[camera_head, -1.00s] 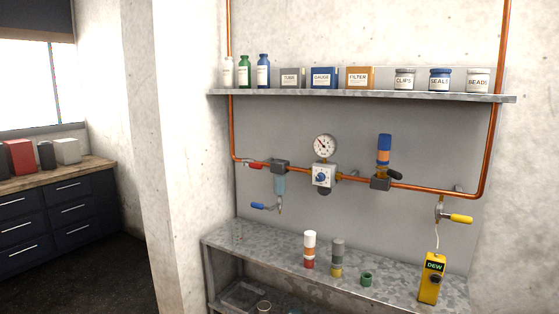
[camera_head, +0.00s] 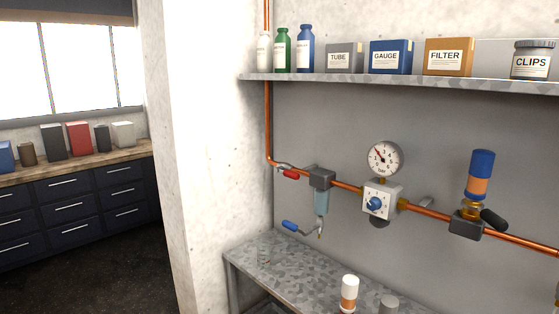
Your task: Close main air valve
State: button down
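A valve with a red lever handle (camera_head: 290,174) sits on the copper pipe (camera_head: 268,125), just after the pipe's lower left bend. The lever lies roughly along the pipe and points right. No label marks it as the main air valve. To its right is a filter with a dark head (camera_head: 321,178) and a clear bluish bowl (camera_head: 321,203). A blue lever handle (camera_head: 291,225) is at the bowl's lower end. My gripper is not in view.
A pressure gauge (camera_head: 385,159) tops a white regulator (camera_head: 381,201) with a blue knob. An orange-and-blue cylinder (camera_head: 480,177) stands farther right. A shelf (camera_head: 400,84) with bottles and boxes hangs above, a metal bench (camera_head: 290,272) stands below. A concrete pillar (camera_head: 197,150) is left.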

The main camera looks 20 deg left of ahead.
aim_at(291, 175)
jog(key=u, duration=0.55)
jog(key=i, duration=0.9)
jog(key=u, duration=1.35)
jog(key=i, duration=0.5)
jog(key=u, duration=0.45)
